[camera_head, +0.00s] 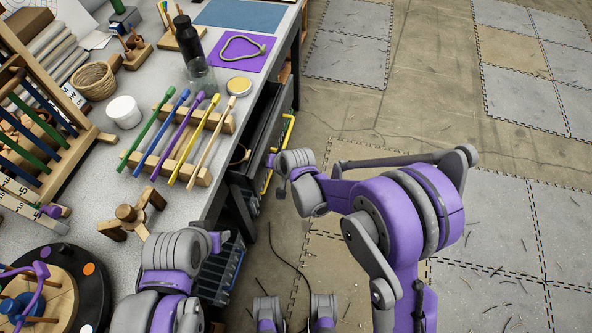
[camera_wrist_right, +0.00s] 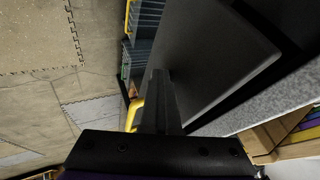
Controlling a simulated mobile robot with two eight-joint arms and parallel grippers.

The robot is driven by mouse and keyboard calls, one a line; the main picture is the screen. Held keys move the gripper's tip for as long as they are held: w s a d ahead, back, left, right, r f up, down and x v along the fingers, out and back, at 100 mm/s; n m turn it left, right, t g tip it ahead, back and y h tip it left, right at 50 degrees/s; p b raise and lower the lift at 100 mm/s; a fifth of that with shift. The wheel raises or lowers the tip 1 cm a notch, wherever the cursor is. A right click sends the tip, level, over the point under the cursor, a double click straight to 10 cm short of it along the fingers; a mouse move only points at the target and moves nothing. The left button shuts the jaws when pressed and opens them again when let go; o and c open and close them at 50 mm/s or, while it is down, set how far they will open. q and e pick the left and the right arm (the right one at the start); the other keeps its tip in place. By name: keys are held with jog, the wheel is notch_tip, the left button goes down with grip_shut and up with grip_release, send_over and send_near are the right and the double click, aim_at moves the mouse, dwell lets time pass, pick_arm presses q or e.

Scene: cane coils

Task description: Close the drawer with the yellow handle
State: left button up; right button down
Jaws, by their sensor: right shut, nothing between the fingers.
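The drawer (camera_head: 262,122) under the workbench is dark and stands partly out past the bench edge. Its yellow handle (camera_head: 288,130) runs along its outer front, partly hidden behind my right gripper. My right gripper (camera_head: 281,188) is shut and empty, close beside the drawer front. In the right wrist view, the shut fingers (camera_wrist_right: 160,92) are in front of a dark flat panel (camera_wrist_right: 205,55), and part of the yellow handle (camera_wrist_right: 134,112) shows just left of them. Contact cannot be told. My left gripper (camera_head: 217,241) is over the bench's near edge, its fingers too unclear to read.
The workbench (camera_head: 180,75) holds colored tools on wooden blocks (camera_head: 190,172), a dark bottle (camera_head: 188,42), a white cup (camera_head: 123,111) and a wooden rack (camera_head: 50,150). Blue crates (camera_head: 222,266) stand under the bench. A black cable (camera_head: 284,250) lies on the floor.

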jog(key=a, duration=0.2)
jog(key=w+a, duration=0.1)
jog(key=a, duration=0.2)
jog(key=w+a+b, duration=0.1)
jog(key=a, duration=0.2)
jog(key=shift+w+a, duration=0.2)
pick_arm(q)
jog(key=shift+s+d+f, duration=0.1)
jog(key=shift+s+f, duration=0.05)
jog(key=shift+f, duration=0.45)
pick_arm(e)
jog(key=shift+a, duration=0.25)
jog(key=shift+w+a+r, duration=0.1)
